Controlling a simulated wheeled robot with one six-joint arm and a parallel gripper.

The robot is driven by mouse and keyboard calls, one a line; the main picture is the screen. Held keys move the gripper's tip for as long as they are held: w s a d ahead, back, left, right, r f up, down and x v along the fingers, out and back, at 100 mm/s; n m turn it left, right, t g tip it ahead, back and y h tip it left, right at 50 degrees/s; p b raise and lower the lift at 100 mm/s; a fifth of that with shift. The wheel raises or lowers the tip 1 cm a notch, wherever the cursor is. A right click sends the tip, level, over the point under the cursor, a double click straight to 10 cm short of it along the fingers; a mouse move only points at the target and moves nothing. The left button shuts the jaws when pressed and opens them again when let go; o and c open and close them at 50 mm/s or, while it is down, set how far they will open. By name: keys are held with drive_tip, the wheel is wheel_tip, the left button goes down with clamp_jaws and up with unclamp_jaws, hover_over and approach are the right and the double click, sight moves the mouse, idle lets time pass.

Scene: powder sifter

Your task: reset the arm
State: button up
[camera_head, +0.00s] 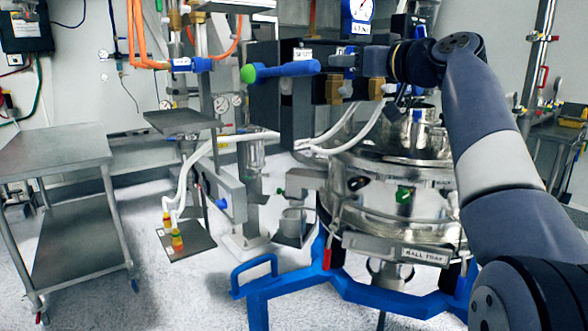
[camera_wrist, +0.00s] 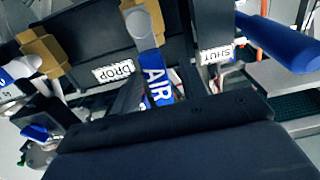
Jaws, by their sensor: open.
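My arm comes in from the right edge in the head view, and its wrist reaches left in front of the dark valve panel. My gripper (camera_head: 372,62) is at the panel, close to a small blue-and-grey valve part. Its fingertips are hard to make out, but it is open and I see nothing held. In the wrist view a dark block fills the lower part. Just beyond it is a blue handle marked AIR (camera_wrist: 157,85), with the DROP label (camera_wrist: 113,71) to its left and the SHUT label (camera_wrist: 217,55) to its right.
A blue lever with a green end (camera_head: 281,70) sticks out left of my gripper. Below is the round steel sifter (camera_head: 400,215) on a blue frame (camera_head: 365,292). A pressure gauge (camera_head: 361,10) sits above.

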drive_tip(key=shift+w+d+r+m+p, duration=0.2)
drive_tip(key=shift+w+d+m+p, duration=0.1)
drive_tip(key=shift+m+p, duration=0.4)
drive_tip(key=shift+w+d+f+m, duration=0.1)
drive_tip(key=shift+f+m, duration=0.15)
drive_tip(key=shift+m, duration=0.25)
